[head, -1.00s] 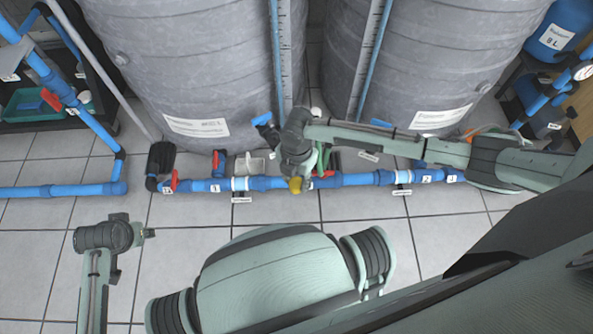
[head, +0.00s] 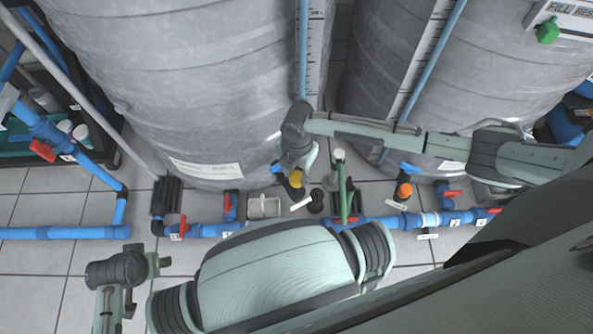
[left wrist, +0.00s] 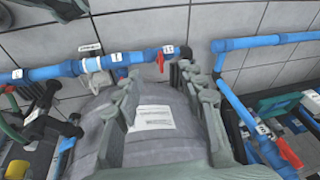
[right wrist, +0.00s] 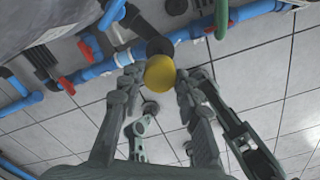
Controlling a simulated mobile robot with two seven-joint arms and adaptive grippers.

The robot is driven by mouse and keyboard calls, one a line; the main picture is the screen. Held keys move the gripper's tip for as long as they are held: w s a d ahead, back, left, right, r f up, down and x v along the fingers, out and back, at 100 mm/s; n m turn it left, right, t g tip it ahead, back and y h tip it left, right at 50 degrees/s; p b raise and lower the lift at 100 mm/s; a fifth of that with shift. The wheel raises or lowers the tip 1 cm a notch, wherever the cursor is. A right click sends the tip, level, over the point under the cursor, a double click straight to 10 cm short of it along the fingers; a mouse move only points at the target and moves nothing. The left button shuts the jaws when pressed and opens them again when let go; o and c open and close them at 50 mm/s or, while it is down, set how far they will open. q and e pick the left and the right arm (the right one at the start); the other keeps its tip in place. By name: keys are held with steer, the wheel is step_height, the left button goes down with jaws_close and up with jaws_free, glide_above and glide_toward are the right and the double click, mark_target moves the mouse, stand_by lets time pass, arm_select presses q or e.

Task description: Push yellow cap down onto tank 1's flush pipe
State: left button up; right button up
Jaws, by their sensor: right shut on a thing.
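The yellow cap (head: 297,179) is between the fingertips of my right gripper (head: 298,168), which is shut on it. In the right wrist view the cap (right wrist: 160,72) shows as a yellow disc between both fingertips. The cap is in front of tank 1 (head: 190,80), the left grey tank. A black round part (right wrist: 160,46) shows just beyond the cap; I cannot tell whether it is the flush pipe or whether they touch. The gripper hides most of what lies under the cap. My left gripper (left wrist: 165,95) is open and empty, away from the cap.
Tank 2 (head: 460,70) stands at right, with an orange cap (head: 404,190) in front. A blue pipe line (head: 205,230) with red valves runs along the floor. A green hose (head: 346,190) rises close right of my right gripper.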

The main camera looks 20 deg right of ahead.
mark_target(297, 176)
arm_select(q)
steer(key=shift+r, duration=0.15)
arm_select(e)
steer(key=shift+f, duration=0.1)
steer(key=shift+f+b, duration=0.55)
steer(key=shift+b, duration=0.15)
steer(key=shift+f+b, duration=0.85)
steer(key=shift+b, duration=0.05)
steer(key=shift+f, duration=0.2)
steer(key=shift+f+b, duration=0.7)
steer(key=shift+b, duration=0.25)
steer(key=shift+f+b, duration=0.45)
steer(key=shift+b, duration=0.05)
arm_select(q)
step_height(297, 176, up, 13)
steer(key=w+d+t, duration=0.1)
steer(key=d+t, duration=0.1)
steer(key=shift+w+f, duration=0.2)
steer(key=shift+r+p, duration=0.45)
steer(key=shift+r, duration=0.05)
steer(key=shift+r, duration=0.2)
